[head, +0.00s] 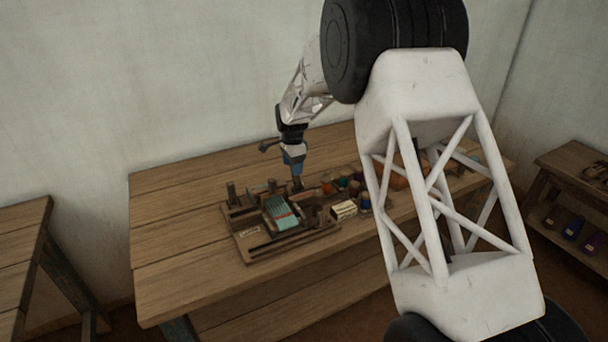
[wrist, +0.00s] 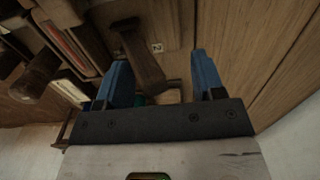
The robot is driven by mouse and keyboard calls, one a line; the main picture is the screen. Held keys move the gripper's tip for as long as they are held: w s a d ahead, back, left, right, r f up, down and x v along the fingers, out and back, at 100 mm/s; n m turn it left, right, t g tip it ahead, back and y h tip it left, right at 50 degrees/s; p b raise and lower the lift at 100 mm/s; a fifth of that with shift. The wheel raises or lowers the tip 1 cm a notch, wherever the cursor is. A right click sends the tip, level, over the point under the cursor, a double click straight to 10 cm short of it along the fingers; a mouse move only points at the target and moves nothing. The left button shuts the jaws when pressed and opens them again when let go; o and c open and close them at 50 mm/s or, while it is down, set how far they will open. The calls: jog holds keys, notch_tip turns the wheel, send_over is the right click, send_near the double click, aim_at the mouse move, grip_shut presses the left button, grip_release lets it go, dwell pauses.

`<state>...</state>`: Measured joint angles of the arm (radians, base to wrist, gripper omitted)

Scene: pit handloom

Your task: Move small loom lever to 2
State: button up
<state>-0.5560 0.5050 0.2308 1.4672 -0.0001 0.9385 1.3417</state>
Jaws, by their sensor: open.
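The small loom lever (wrist: 142,62), a dark wooden bar with a wider end, shows in the wrist view between my gripper's blue fingers. It lies closer to the left finger; whether it touches is unclear. A small white label marked 2 (wrist: 157,47) is just right of the lever. My gripper (wrist: 160,60) is open around the lever, not closed on it. In the head view my gripper (head: 296,181) points down at the back right of the small wooden loom (head: 262,246), where I cannot make out the lever separately.
The loom holds a teal cloth (head: 281,213) and stands on a plank table (head: 180,270). A small pale box (head: 344,210) and several coloured spools or jars stand right of it. The table's left side is clear.

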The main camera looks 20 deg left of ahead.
jog(key=shift+f, duration=0.25)
dwell(0.4)
jog(key=shift+s+d, duration=0.2)
jog(key=shift+s, duration=0.05)
jog(key=shift+o, duration=0.8)
jog(key=shift+r, duration=0.25)
jog(key=shift+r, duration=3.15)
